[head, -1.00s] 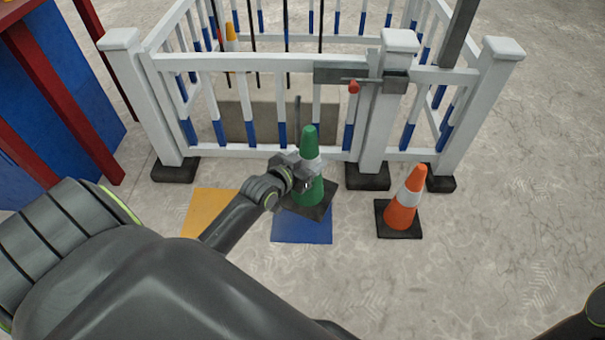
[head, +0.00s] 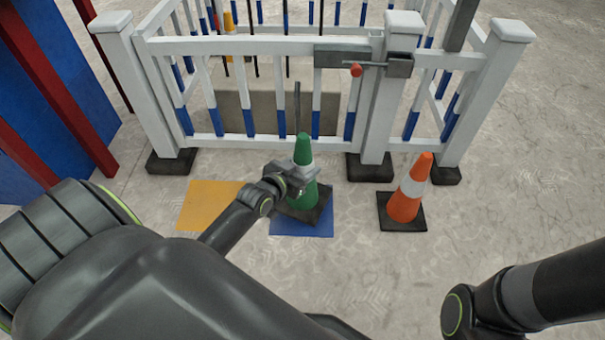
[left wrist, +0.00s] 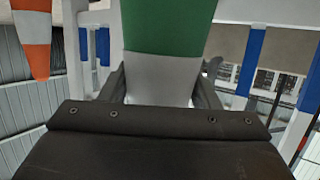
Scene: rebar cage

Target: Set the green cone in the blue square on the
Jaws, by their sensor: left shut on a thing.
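The green cone (head: 303,148) has a white band and a dark square base. My left gripper (head: 304,178) is shut on it around the white band, and the cone stands upright. It also fills the middle of the left wrist view (left wrist: 165,28), seen between the two fingers (left wrist: 160,90). Its base overlaps the blue square (head: 308,230) on the floor; blue shows along the front and right. I cannot tell whether the base touches the floor. My right arm shows at the lower right in the head view, but its gripper is out of view.
An orange cone (head: 411,190) with a white band stands to the right. A yellow square (head: 207,204) lies left of the blue one. A white fence (head: 250,46) with a latched gate stands behind. Clear floor lies at the right.

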